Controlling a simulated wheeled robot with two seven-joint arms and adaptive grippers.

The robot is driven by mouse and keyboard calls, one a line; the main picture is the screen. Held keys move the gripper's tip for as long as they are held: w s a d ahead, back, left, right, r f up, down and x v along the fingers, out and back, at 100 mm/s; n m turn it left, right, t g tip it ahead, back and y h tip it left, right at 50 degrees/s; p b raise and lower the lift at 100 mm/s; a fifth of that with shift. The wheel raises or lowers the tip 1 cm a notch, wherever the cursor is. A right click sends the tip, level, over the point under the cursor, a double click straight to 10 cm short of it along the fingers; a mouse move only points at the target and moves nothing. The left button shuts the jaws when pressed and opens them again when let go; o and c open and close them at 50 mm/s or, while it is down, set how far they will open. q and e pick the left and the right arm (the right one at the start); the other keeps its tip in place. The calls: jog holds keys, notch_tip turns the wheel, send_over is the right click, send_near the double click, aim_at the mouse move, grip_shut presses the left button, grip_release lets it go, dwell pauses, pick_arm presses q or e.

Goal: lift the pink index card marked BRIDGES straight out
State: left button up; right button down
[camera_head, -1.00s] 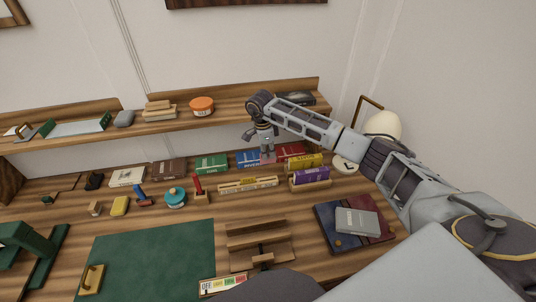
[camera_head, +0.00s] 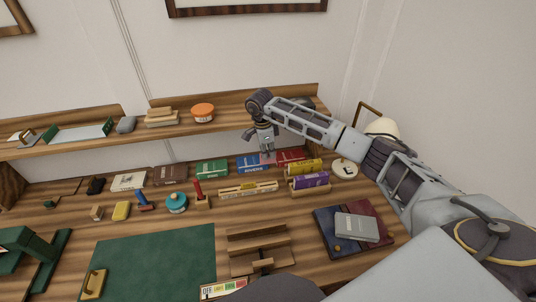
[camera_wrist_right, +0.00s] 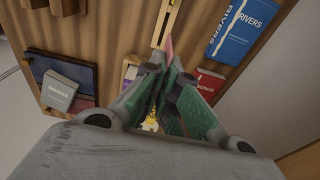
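The pink index card (camera_head: 268,157) shows as a small patch just under my right gripper (camera_head: 266,148), in front of the row of books at the back of the bench. In the right wrist view a pink sliver of the card (camera_wrist_right: 169,46) sticks out at the tips of my right gripper (camera_wrist_right: 160,62). Its green-padded fingers come together there and appear shut on the card. Most of the card is hidden by the fingers, and its marking cannot be read. My left gripper is not in view.
The shelf (camera_head: 235,121) runs above.

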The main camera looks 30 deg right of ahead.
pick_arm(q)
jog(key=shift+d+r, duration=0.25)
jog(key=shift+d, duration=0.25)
pick_arm(e)
jog(key=shift+r, duration=0.45)
